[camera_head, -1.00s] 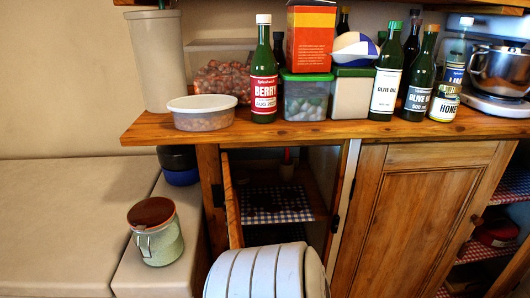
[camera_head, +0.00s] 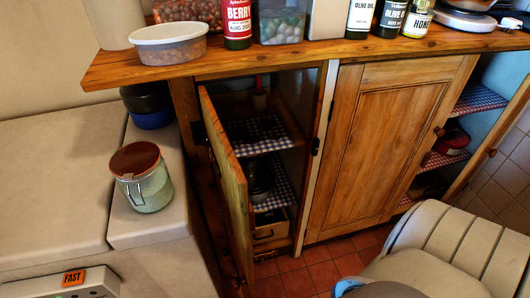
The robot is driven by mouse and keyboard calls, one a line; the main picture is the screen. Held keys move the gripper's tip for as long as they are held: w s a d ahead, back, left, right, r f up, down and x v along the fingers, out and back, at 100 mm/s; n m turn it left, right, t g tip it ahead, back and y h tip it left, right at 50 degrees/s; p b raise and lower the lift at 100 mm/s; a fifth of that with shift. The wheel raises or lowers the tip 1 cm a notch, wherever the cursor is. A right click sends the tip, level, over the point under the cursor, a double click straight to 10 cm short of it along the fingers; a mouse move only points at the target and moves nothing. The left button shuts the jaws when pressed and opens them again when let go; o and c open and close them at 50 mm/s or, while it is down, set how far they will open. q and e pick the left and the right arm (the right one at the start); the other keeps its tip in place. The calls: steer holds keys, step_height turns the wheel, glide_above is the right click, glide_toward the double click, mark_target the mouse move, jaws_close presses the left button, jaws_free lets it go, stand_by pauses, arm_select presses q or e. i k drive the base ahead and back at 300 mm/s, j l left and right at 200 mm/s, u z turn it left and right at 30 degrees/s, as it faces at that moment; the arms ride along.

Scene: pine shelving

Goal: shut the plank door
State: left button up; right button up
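The plank door (camera_head: 228,180) is the wooden door of the left cupboard bay, below the counter. It stands open, swung out from its left side toward me, and I see it nearly edge-on. The bay behind it shows shelves with blue checked lining (camera_head: 262,134), a dark pot-like item and a box low down. A dark hinge shows at the door's upper left. Neither gripper can be made out in the head view.
A cream padded chair (camera_head: 455,245) stands at the lower right, before the closed middle door (camera_head: 385,145). A dark shape at the bottom edge is unclear. A lidded jar (camera_head: 142,178) stands on the bench at left. Tiled floor (camera_head: 300,275) shows between door and chair.

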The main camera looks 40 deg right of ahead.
mark_target(237, 211)
steer(key=i+j+z, duration=0.1)
steer(key=z, duration=0.35)
steer(key=j+z, duration=0.25)
steer(key=z, duration=0.2)
steer(key=i+j+z, duration=0.1)
steer(key=j+z, duration=0.15)
steer(key=z, duration=0.2)
